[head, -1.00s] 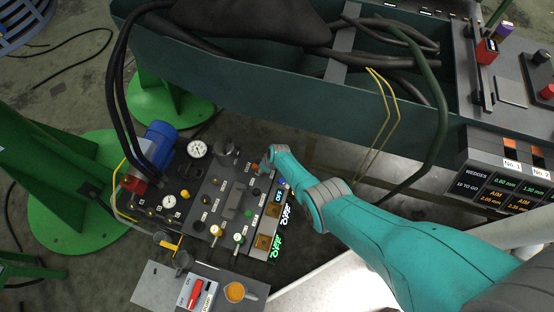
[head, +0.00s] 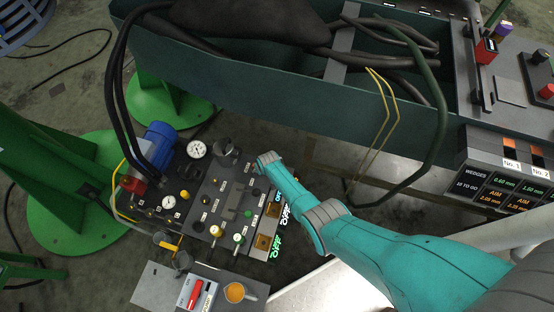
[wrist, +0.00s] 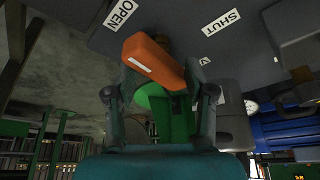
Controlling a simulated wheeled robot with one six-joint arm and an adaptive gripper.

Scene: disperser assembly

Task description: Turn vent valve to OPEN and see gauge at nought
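In the wrist view an orange lever (wrist: 155,62) with a white stripe lies slanted between the two fingers of my gripper (wrist: 163,74). The fingers stand apart, one on each side, with a gap showing beside the lever. An OPEN label (wrist: 121,13) is at upper left and a SHUT label (wrist: 221,22) at upper right; I cannot tell which the lever marks. In the head view my wrist hides my fingers near the panel's top right. A larger white gauge (head: 197,149) and a smaller gauge (head: 169,202) sit on the panel; their needles are too small to read.
The panel carries several knobs, including a yellow-topped valve (head: 216,231), and green lit displays (head: 276,243). A blue motor (head: 159,143) stands left of it. A dark green trough (head: 250,75) runs behind.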

